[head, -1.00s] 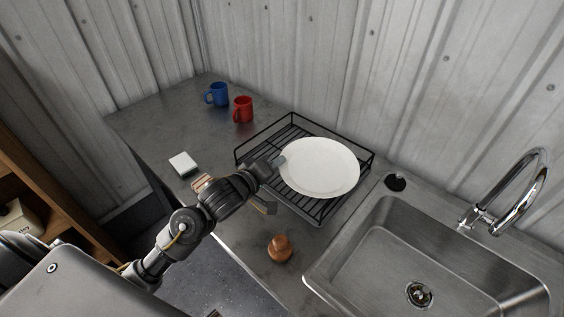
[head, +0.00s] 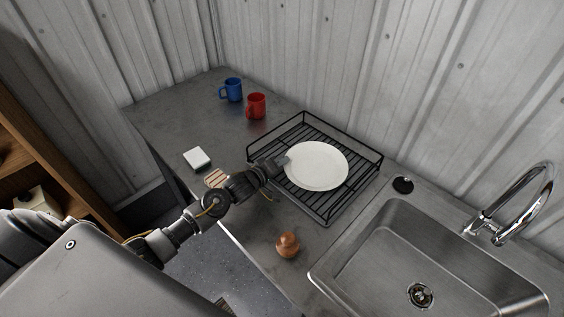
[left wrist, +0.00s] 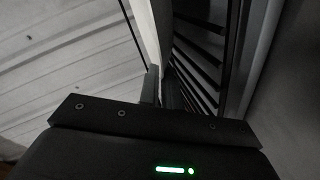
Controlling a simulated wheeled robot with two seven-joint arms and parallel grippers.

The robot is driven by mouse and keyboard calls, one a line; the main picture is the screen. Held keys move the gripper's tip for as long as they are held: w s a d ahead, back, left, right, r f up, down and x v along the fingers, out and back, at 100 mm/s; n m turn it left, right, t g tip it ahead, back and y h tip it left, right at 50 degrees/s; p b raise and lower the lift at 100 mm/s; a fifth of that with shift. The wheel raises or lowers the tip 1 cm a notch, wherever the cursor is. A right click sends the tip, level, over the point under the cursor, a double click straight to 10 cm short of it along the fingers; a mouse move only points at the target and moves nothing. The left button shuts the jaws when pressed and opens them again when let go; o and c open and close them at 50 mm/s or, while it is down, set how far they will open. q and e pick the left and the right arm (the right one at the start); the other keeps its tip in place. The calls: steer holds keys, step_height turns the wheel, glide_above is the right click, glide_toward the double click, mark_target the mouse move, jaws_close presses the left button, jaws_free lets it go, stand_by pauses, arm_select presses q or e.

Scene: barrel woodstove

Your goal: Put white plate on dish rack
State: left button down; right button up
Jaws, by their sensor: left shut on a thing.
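The white plate (head: 317,165) is over the middle of the black wire dish rack (head: 308,199), its face turned up toward the head camera. My left gripper (head: 282,162) is shut on the plate's left edge. In the left wrist view the plate (left wrist: 146,32) shows nearly edge-on as a pale strip, beside the dark rack bars (left wrist: 199,62). I cannot tell whether the plate touches the rack; its underside is hidden. My right gripper is not in view.
A red mug (head: 256,106) and a blue mug (head: 231,90) stand behind the rack to the left. A white block (head: 197,158) lies left of my arm. A brown rounded object (head: 287,245) stands in front of the rack. The sink (head: 400,255) is at right.

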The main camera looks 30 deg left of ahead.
arm_select(q)
steer(key=shift+f, duration=0.25)
steer(key=c, duration=1.9)
jaws_free()
steer(key=shift+s, duration=0.1)
steer(key=shift+s+a, duration=0.1)
steer(key=shift+s, duration=0.3)
steer(key=b+v, duration=0.2)
steer(key=v, duration=0.9)
steer(key=shift+a+r, duration=0.1)
